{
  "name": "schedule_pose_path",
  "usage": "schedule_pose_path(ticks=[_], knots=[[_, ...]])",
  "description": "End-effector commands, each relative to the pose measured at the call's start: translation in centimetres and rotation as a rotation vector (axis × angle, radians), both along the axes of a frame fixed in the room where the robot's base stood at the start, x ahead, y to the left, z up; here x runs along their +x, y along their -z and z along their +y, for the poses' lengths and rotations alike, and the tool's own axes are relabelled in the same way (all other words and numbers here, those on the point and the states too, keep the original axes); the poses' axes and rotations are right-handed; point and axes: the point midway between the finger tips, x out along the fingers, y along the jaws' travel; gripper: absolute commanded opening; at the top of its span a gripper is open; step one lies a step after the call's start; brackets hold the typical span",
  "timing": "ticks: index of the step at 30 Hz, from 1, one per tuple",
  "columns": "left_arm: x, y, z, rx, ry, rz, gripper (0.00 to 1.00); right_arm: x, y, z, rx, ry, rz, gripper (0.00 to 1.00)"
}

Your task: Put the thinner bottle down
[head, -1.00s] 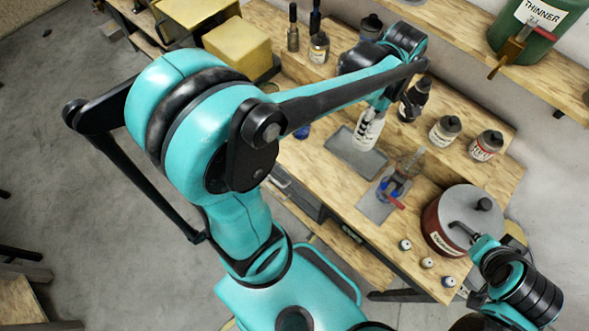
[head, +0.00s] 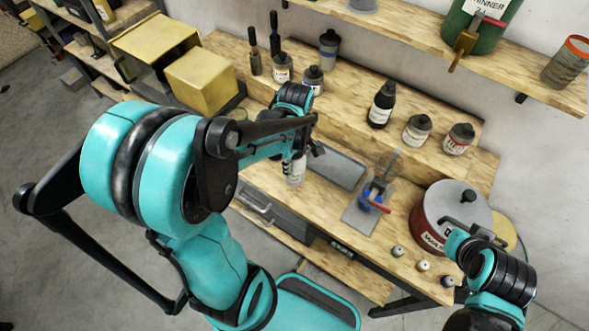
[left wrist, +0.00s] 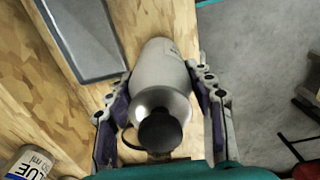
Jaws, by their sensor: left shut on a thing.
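My left gripper (head: 296,158) is shut on a pale grey bottle (head: 296,175), low over the workbench to the left of the grey tray (head: 338,166). In the left wrist view the bottle (left wrist: 163,75) has a black cap and sits between the two fingers of the gripper (left wrist: 160,92). Bare wood lies around it, and the tray (left wrist: 82,35) is at upper left, apart from it. I cannot tell whether its base touches the wood. Its label is not readable.
A red waste can (head: 432,216) and a small plate with a blue-and-red tool (head: 372,196) stand to the right. A black bottle (head: 381,103) and several jars line the raised shelf. Yellow boxes (head: 205,80) are at left. The bench's front edge is close to the bottle.

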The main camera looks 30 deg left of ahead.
Motion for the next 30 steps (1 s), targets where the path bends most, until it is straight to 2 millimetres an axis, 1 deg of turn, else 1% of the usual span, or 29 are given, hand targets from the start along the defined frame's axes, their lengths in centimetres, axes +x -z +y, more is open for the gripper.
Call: schedule_pose_path(ticks=[2, 6, 9, 12, 18, 22, 23, 24, 25, 30], knots=[[0.0, 0.5, 0.2, 0.0, 0.001, 0.0, 0.06, 0.0, 0.2, 0.0, 0.0, 0.0, 0.0, 0.0], [0.0, 2.7, 0.2, 0.0, 0.001, 0.0, 0.06, 0.0, 0.9, 0.0, 0.0, 0.0, 0.0, 0.0], [0.0, 3.8, 0.2, 0.0, 0.001, 0.0, 0.06, 0.0, 1.3, 0.0, 0.0, 0.0, 0.0, 0.0], [0.0, 4.2, 0.2, 0.0, 0.001, 0.0, 0.06, 0.0, 1.3, 0.0, 0.0, 0.0, 0.0, 0.0], [0.0, 4.1, 0.2, 0.0, 0.001, 0.0, 0.06, 0.0, 1.3, 0.0, 0.0, 0.0, 0.0, 0.0], [0.0, 4.5, 0.2, 0.0, 0.0, 0.0, 0.06, 0.0, 1.7, 0.0, 0.0, 0.0, 0.0, 0.0], [0.0, 4.5, 0.2, 0.0, 0.0, 0.0, 0.56, 0.0, 1.7, 0.0, 0.0, 0.0, 0.0, 0.0], [0.0, 4.4, 0.2, 0.0, 0.0, 0.0, 0.66, 0.0, 1.6, 0.0, 0.0, 0.0, 0.0, 0.0], [0.0, 4.4, 0.2, 0.0, 0.0, 0.0, 0.74, 0.0, 1.6, 0.0, 0.0, 0.0, 0.0, 0.0], [0.0, 4.4, 0.2, 0.0, 0.0, 0.0, 0.74, 0.0, 1.5, 0.0, 0.0, 0.0, 0.0, 0.0]])
